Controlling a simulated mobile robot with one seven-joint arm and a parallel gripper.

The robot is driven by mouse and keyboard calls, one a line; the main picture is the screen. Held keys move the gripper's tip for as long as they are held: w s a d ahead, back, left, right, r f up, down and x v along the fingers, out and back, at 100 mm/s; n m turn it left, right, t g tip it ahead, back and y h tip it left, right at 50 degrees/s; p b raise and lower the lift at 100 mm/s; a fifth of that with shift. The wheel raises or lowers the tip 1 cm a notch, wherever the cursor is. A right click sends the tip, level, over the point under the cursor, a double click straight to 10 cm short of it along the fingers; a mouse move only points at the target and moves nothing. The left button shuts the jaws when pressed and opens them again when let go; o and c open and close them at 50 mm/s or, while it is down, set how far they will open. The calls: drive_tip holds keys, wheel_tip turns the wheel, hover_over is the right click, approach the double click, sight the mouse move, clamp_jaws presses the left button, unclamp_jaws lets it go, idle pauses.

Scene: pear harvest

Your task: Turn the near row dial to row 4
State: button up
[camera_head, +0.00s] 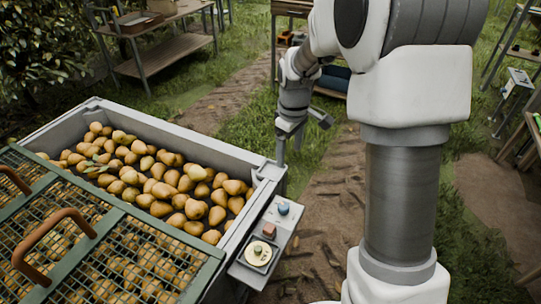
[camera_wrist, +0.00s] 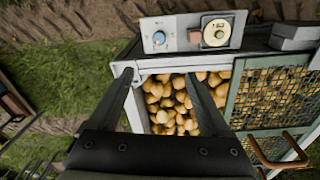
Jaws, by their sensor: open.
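The near row dial (camera_head: 258,253) is a round cream disc with a small knob, on a grey control box (camera_head: 244,277) fixed to the corner of the pear bin. Its markings are too small to read, so I cannot tell which row it is set to. The dial also shows at the top of the wrist view (camera_wrist: 217,32), with the control box (camera_wrist: 178,23) around it. My gripper (camera_head: 291,150) is open and empty, beyond the bin's far right corner and apart from the dial. In the wrist view, my gripper's fingers (camera_wrist: 160,80) stand wide apart below the box.
A red block-shaped button (camera_head: 269,230) and a blue knob (camera_head: 283,208) share the box with the dial. The bin (camera_head: 190,133) holds many pears, partly under a green mesh lid (camera_head: 118,225) with brown handles. Wooden tables (camera_head: 170,50) stand behind; grass and a dirt path lie between.

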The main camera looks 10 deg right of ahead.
drive_tip(key=n+b, duration=0.2)
approach(284, 206)
drive_tip(key=shift+g, duration=0.4)
drive_tip(key=f+b, duration=0.1)
drive_tip(key=f, duration=0.2)
drive_tip(key=f+b, duration=0.1)
drive_tip(key=f, duration=0.2)
drive_tip(key=w+f+b, duration=0.1)
drive_tip(key=f+b, duration=0.1)
drive_tip(key=f, duration=0.1)
drive_tip(key=shift+f, duration=0.1)
drive_tip(key=shift+c, duration=0.4)
clamp_jaws()
drive_tip(key=shift+m, duration=0.6)
drive_tip(key=m+p, duration=0.1)
drive_tip(key=m, duration=0.4)
drive_tip(key=shift+s+m, duration=0.1)
drive_tip(key=shift+m, duration=0.2)
drive_tip(key=m, duration=0.5)
drive_tip(key=shift+p, duration=0.4)
drive_tip(key=shift+m, duration=0.4)
